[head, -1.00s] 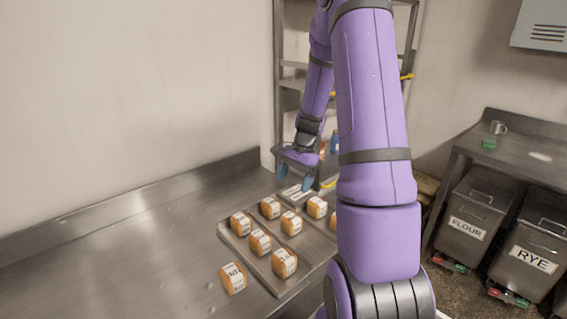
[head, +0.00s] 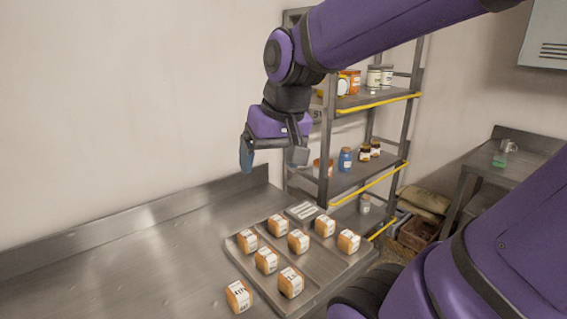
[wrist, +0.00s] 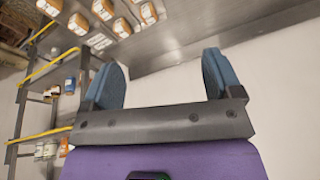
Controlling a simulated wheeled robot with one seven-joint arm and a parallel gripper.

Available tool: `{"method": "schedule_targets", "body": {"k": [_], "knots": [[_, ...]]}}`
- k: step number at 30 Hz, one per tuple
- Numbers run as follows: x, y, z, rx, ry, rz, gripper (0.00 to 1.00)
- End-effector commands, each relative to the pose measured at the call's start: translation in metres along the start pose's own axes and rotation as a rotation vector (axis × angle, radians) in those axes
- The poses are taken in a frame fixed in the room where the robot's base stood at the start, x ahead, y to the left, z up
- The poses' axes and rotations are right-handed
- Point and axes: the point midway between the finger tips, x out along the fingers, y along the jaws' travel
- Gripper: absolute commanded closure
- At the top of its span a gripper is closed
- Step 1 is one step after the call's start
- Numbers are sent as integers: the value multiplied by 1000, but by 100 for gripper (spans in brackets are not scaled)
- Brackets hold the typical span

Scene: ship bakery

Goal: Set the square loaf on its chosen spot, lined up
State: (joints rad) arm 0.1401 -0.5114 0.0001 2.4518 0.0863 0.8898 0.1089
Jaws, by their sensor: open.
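One square loaf (head: 239,296) with a white printed label stands on the bare steel counter, just off the tray's near left edge. Several more labelled loaves, one of them the front loaf (head: 291,282), stand on the metal tray (head: 327,280). My gripper (head: 272,163) is open and empty, with blue finger pads, above the counter and behind the tray. In the wrist view my gripper (wrist: 162,80) shows nothing between its fingers, and loaves lie beyond at the top left. I cannot tell which spot is the chosen one.
A white label card (head: 303,211) lies at the tray's back edge. A shelf rack (head: 360,178) with jars and yellow edges stands behind right. The counter's left part (head: 130,260) is clear up to the back lip. A side table (head: 480,165) with a mug stands at right.

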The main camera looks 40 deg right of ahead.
Motion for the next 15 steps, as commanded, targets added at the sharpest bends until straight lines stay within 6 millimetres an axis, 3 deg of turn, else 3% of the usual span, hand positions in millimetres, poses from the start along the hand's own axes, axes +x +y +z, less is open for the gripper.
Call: {"method": "schedule_targets", "body": {"k": [6, 15], "knots": [[-28, -10, 42, -208, 103, -3, 15], [-36, -10, 60, -298, 145, 0, 15]]}}
